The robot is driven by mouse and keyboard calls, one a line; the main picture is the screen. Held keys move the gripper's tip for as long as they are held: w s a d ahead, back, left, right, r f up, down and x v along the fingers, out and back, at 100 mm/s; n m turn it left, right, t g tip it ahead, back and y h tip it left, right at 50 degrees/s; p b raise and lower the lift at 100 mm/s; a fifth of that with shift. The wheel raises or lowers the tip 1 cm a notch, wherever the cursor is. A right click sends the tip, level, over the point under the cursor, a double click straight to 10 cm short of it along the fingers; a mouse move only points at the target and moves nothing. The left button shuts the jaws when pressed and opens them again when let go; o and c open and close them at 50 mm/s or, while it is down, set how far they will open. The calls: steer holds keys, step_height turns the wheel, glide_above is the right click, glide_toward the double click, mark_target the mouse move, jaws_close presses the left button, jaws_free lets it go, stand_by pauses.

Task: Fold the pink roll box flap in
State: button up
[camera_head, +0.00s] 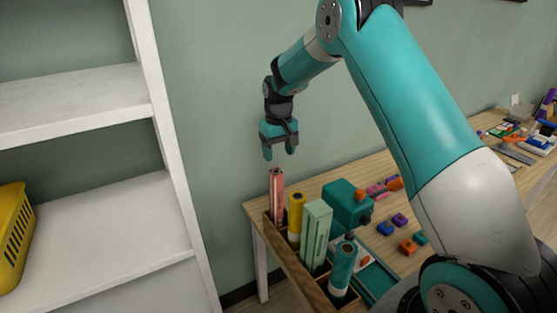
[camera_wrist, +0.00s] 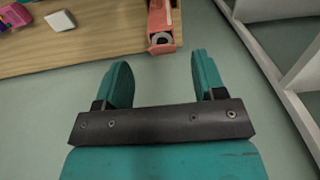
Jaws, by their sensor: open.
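The pink roll box (camera_head: 276,196) is a tall, narrow box standing upright at the far left end of a wooden holder on the table. In the wrist view the pink roll box (camera_wrist: 162,22) shows its end with a grey round roll inside and a small pink edge at its rim. I cannot make out clearly how the flap stands. My gripper (camera_head: 281,153) hangs just above the box's top, pointing down. In the wrist view my gripper (camera_wrist: 164,80) is open and empty, its fingers apart, with the box end beyond the fingertips.
The wooden holder (camera_head: 292,264) also holds a yellow roll (camera_head: 296,216), a pale green box (camera_head: 316,235) and a teal roll (camera_head: 343,268). A teal machine (camera_head: 346,203) stands behind. A white shelf (camera_head: 165,130) with a yellow basket (camera_head: 12,238) is at left.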

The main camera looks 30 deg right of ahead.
mark_target(279, 174)
steer(key=shift+f+p, duration=0.55)
steer(key=shift+f, duration=1.85)
